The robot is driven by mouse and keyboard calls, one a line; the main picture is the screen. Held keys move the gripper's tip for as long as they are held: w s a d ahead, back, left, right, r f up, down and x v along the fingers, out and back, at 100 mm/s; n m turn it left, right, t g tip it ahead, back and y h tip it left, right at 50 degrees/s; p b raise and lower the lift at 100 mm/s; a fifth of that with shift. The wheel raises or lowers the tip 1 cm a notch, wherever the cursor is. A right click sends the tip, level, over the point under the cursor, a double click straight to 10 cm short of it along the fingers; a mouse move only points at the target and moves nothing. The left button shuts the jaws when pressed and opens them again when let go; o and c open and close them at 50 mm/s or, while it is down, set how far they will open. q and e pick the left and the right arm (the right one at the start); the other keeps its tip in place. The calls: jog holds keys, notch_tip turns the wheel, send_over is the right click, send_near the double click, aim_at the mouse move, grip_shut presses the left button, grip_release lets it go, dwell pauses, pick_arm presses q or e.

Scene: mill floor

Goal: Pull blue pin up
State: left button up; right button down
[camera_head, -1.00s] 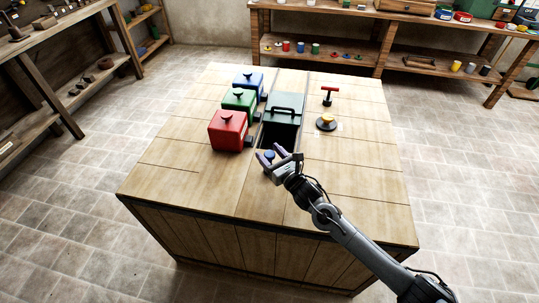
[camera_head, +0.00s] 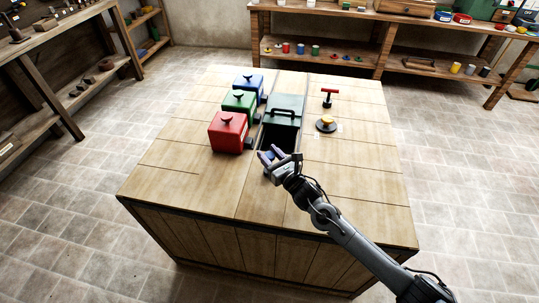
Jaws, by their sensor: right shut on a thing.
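My left gripper is not in view.
Red (camera_head: 228,131), green (camera_head: 239,102) and blue (camera_head: 249,84) boxes with knobs stand left of the opening. A red T-handle (camera_head: 329,96) and a yellow knob on a black disc (camera_head: 326,123) stand right of it. The table's near part is clear.

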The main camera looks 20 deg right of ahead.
notch_tip(320, 180, up, 3)
jog(key=shift+r+p, duration=0.2)
jog(key=shift+p, duration=0.85)
jog(key=c, duration=0.7)
grip_release()
jog(key=shift+f, duration=0.1)
jog(key=shift+s+d, duration=0.2)
jog(key=shift+s, duration=0.2)
jog(key=p+v, duration=0.1)
jog(key=v, duration=0.9)
jog(key=shift+p, duration=0.3)
